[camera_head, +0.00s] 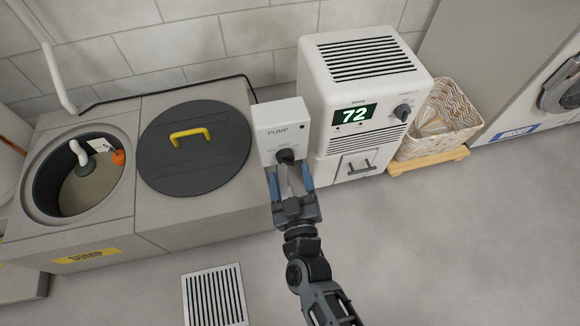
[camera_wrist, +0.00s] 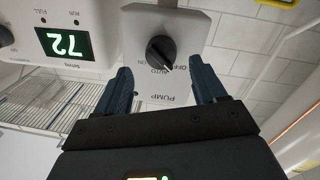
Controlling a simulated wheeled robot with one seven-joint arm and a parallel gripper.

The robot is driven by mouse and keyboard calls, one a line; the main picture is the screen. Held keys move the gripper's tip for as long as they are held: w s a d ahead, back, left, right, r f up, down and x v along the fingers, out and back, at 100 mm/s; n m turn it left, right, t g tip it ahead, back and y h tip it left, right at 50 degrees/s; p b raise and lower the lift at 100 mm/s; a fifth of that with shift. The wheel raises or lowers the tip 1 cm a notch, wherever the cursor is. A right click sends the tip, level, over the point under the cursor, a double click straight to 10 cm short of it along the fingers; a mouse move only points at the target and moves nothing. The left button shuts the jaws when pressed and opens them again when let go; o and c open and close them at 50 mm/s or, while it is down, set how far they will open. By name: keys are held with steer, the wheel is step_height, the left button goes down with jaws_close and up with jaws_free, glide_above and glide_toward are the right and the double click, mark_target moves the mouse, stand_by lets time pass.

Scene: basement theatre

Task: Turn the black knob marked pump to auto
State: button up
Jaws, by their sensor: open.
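The black knob (camera_head: 286,156) sits on the front of a white box marked PUMP (camera_head: 280,121). In the wrist view the panel appears upside down, with OFF, AUTO and ON printed around the knob (camera_wrist: 160,53). The knob's pointer seems to be turned towards OFF. My gripper (camera_head: 289,174) is open in front of the box. In the wrist view its two blue fingers (camera_wrist: 160,66) are spread on either side of the knob's line, apart from it, with nothing between them.
A white dehumidifier (camera_head: 365,70) with a display reading 72 and its own dark knob (camera_head: 402,112) stands right of the box. A sump cabinet with a round black lid (camera_head: 195,165) is on the left. A basket (camera_head: 437,122) stands further right. The floor in front is mostly clear.

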mark_target(288, 164)
steer(key=shift+x, duration=1.9)
steer(key=shift+a, duration=0.15)
steer(key=shift+c, duration=0.3)
steer(key=c, duration=1)
steer(key=shift+m, duration=0.4)
steer(key=m, duration=0.3)
steer(key=shift+s+m+p, duration=0.1)
steer(key=shift+m+p, duration=0.2)
steer(key=shift+p, duration=0.1)
steer(key=m, duration=0.5)
steer(key=shift+d+g, duration=0.2)
steer(key=shift+g, duration=0.1)
